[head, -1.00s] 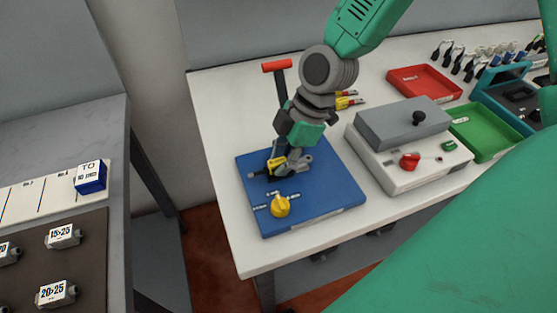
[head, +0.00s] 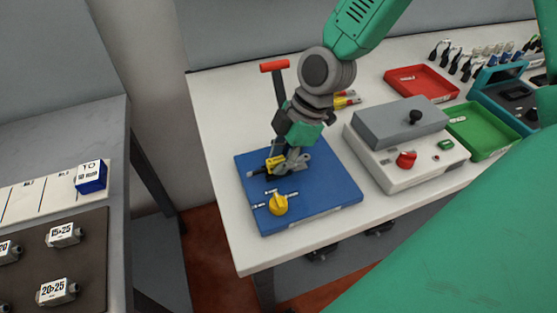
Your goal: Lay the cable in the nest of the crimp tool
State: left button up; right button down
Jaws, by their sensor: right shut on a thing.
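The crimp tool is a blue base plate (head: 330,193) on the white table, with a yellow knob (head: 278,204) at its front and an upright lever with a red handle (head: 274,66) at its back. My right gripper (head: 277,166) reaches down over the left middle of the plate. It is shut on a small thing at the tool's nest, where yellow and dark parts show. The cable is too small and too covered by the gripper to make out, and I cannot tell whether it lies in the nest. My left gripper is not in view.
Right of the plate stands a grey-and-white box (head: 405,145) with a red knob. Behind it are a red tray (head: 422,84) and a green tray (head: 482,131). Several connectors (head: 482,58) line the back right. A side table (head: 60,215) with labelled blocks stands left, across a gap.

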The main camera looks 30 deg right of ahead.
jog(key=shift+s+d+f, duration=0.15)
jog(key=shift+s+f, duration=0.35)
jog(key=shift+f, duration=0.1)
jog(key=c, duration=1.2)
grip_release()
jog(key=shift+w+f, duration=0.1)
jog(key=shift+w, duration=0.25)
jog(key=shift+w, duration=0.15)
jog(key=o, duration=0.5)
jog(key=shift+r, duration=0.25)
